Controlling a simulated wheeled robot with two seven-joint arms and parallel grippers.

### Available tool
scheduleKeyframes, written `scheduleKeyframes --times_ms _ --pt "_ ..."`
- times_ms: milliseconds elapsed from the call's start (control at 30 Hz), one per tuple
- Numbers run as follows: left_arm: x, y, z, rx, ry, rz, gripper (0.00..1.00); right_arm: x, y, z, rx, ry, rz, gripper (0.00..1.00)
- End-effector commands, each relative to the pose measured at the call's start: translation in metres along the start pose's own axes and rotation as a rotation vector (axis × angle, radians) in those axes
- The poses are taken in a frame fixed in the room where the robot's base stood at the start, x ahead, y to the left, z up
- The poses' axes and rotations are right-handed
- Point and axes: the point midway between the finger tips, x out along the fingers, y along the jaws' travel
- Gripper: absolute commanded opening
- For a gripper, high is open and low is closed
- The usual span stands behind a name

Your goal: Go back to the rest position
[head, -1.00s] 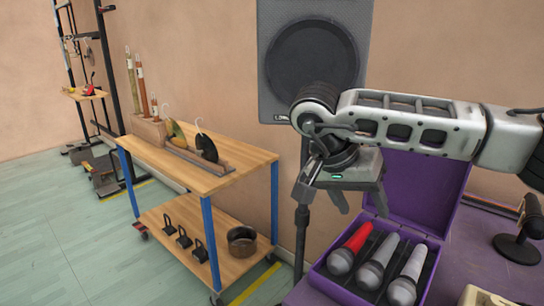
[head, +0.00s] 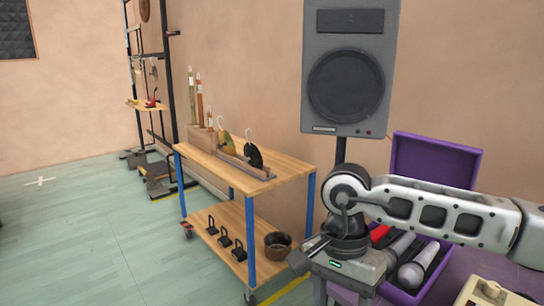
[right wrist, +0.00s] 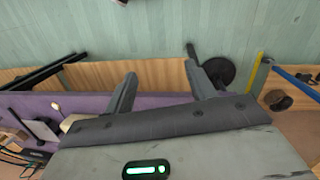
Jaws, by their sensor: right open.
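My right gripper (right wrist: 161,72) shows in the right wrist view with its two fingers spread apart and nothing between them. In the head view its grey body (head: 345,268) hangs at the lower right, in front of the purple case and the speaker stand. The fingers are mostly cut off by the bottom edge there. My left gripper is in neither view.
An open purple case (head: 432,160) holds a red and grey microphones (head: 412,274), partly behind my right arm. A speaker (head: 348,75) stands behind. A wooden cart (head: 290,165) with blue legs is to the left. Green floor (head: 75,235) is open at far left.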

Motion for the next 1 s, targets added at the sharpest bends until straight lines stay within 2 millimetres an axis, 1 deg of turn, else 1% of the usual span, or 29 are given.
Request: scheduleKeyframes --times_ms 33,67,100,167,200,267,300,367,400,467,500,567,600,667,700,767,800,867,900,967,1000 --pt "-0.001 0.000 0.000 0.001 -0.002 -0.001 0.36 0.011 -0.006 0.023 -0.001 -0.095 -0.022 0.55" --pt "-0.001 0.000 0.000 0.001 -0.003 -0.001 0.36 0.017 -0.011 0.038 0.003 -0.156 -0.038 0.55" --pt "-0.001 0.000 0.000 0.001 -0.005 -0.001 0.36 0.023 -0.016 0.061 0.014 -0.254 -0.060 0.55" --pt "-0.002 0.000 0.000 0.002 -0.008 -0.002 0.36 0.028 -0.024 0.101 0.046 -0.433 -0.095 0.55" --pt "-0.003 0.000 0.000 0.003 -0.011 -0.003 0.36 0.027 -0.029 0.131 0.080 -0.578 -0.113 0.55" --pt "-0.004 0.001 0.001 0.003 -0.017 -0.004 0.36 0.017 -0.035 0.174 0.157 -0.823 -0.130 0.55" --pt "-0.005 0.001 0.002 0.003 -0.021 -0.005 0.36 0.005 -0.039 0.198 0.219 -0.985 -0.131 0.55" --pt "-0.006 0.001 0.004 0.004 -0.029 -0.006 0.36 -0.018 -0.044 0.224 0.329 -1.229 -0.118 0.55" --pt "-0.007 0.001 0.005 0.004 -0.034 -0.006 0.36 -0.034 -0.048 0.235 0.413 -1.391 -0.096 0.55" --pt "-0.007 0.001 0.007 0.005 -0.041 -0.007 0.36 -0.059 -0.053 0.240 0.550 -1.630 -0.048 0.55" --pt "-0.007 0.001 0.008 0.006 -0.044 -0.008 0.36 -0.075 -0.058 0.237 0.652 -1.787 -0.005 0.55" --pt "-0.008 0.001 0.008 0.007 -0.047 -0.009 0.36 -0.092 -0.063 0.223 0.813 -2.014 0.077 0.55" --pt "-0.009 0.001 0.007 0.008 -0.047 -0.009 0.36 -0.100 -0.067 0.208 0.925 -2.160 0.141 0.55" --pt "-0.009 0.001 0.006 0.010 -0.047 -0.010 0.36 -0.102 -0.071 0.180 1.106 -2.373 0.255 0.55" --pt "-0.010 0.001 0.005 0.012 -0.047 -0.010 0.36 -0.098 -0.072 0.159 1.230 -2.508 0.345 0.55" --pt "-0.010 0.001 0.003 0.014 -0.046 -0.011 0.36 -0.082 -0.071 0.126 1.422 -2.697 0.493 0.55" --pt "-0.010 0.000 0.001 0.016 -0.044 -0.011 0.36 -0.065 -0.067 0.105 -1.431 2.589 -0.554 0.55" --pt "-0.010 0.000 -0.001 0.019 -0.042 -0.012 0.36 -0.032 -0.057 0.075 -1.357 2.297 -0.607 0.55" --pt "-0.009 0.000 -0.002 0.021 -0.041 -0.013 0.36 -0.007 -0.048 0.060 -1.301 2.115 -0.633 0.55" --pt "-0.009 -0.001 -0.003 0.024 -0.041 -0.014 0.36 0.032 -0.030 0.044 -1.218 1.870 -0.656 0.55" --pt "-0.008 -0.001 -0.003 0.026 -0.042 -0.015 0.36 0.058 -0.017 0.037 -1.161 1.723 -0.663 0.55"
